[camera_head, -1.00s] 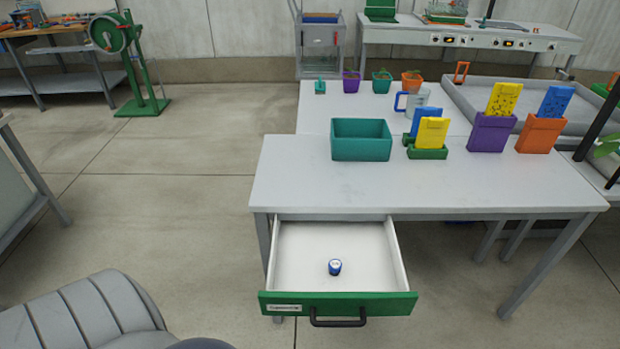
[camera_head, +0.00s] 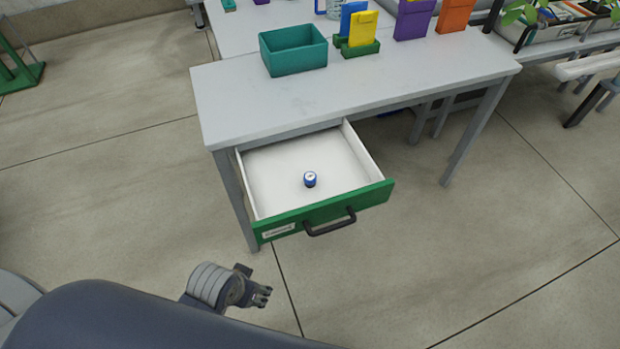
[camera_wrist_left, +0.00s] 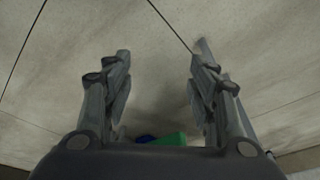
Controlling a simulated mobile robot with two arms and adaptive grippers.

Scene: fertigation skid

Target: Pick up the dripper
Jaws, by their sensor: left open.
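The dripper appears to be the small blue and white round piece (camera_head: 310,179) lying in the open drawer (camera_head: 275,165). The drawer has a white inside, a green front and a black handle. My left gripper (camera_head: 262,294) is low in front of the drawer, to the left of the handle and apart from it. In the left wrist view its two fingers (camera_wrist_left: 158,90) are spread with only floor between their tips. A green and a blue patch show at the bottom there, mostly hidden by the gripper body. My right gripper is not in view.
The grey table (camera_head: 370,80) stands above the drawer. On it are a teal bin (camera_head: 293,52), a green holder with yellow and blue packets (camera_head: 362,32), and purple (camera_head: 414,20) and orange boxes (camera_head: 456,14). The floor in front and to the right is clear.

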